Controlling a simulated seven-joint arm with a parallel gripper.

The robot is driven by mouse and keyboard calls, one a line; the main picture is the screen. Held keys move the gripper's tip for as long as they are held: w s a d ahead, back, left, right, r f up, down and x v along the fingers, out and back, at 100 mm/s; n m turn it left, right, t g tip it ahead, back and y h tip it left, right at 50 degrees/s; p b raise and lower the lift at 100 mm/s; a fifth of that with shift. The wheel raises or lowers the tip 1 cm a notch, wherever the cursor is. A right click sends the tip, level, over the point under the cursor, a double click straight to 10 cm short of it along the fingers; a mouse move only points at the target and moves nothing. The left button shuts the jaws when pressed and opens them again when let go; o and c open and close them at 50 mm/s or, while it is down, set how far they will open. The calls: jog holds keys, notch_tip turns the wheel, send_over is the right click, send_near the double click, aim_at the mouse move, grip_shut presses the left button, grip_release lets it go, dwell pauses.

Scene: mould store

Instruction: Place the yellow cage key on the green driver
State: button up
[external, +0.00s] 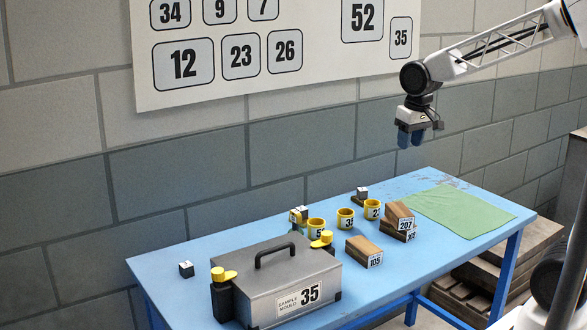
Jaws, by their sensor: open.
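My gripper (411,140) hangs high above the back of the table, empty and open, its blue fingers pointing down. No thing in view is clearly a yellow cage key or a green driver. Yellow things in view are a yellow knob with a flat tab (221,274) on the left clamp of a grey box, a similar yellow knob (322,240) on its right clamp, and several numbered yellow rings or cups behind it, such as one yellow ring (345,219). The only plainly green thing is a flat green cloth (462,211) at the table's right end.
The grey mould box (270,285) marked 35 has a raised black handle. Labelled wooden blocks, one marked 105 (361,251) and a stack marked 207 (399,218), stand mid-table. The blue table (440,250) is clear in front of the cloth.

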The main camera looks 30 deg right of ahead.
jog(key=s+d, duration=0.5)
jog(key=s, duration=0.4)
jog(key=s+d+f+t, duration=0.1)
jog(key=s+d, duration=0.4)
jog(key=s, duration=0.5)
jog(key=shift+d+f, duration=0.15)
jog(key=shift+d, duration=0.15)
